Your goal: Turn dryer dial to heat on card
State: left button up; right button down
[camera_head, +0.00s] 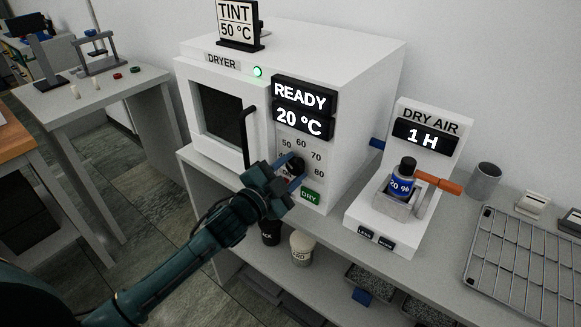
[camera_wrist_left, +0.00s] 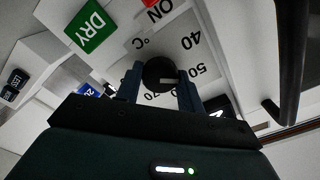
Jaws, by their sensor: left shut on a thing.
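The white dryer (camera_head: 345,90) has a black display reading READY 20 °C (camera_head: 302,107). A card on top reads TINT 50 °C (camera_head: 237,22). Below the display is a round black dial (camera_head: 294,161), with 50, 60, 70 and 80 visible around it. My left gripper (camera_head: 288,172) is shut on the dial; the wrist view shows its fingers on either side of the dial (camera_wrist_left: 159,74). The dial's white mark points right in that view, roughly toward the 50 side; the exact setting is unclear. My right gripper is not in view.
A green DRY button (camera_head: 310,195) sits just below the dial. The dryer's door handle (camera_head: 249,137) stands out to its left. A dry air stand (camera_head: 425,150) with a blue-labelled bottle (camera_head: 403,181) and a wire rack (camera_head: 525,262) are to the right.

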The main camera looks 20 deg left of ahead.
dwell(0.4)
pick_arm(q)
jog(key=o, duration=1)
jog(key=shift+s, duration=0.1)
jog(key=shift+b+v, duration=0.95)
jog(key=shift+v, duration=5.55)
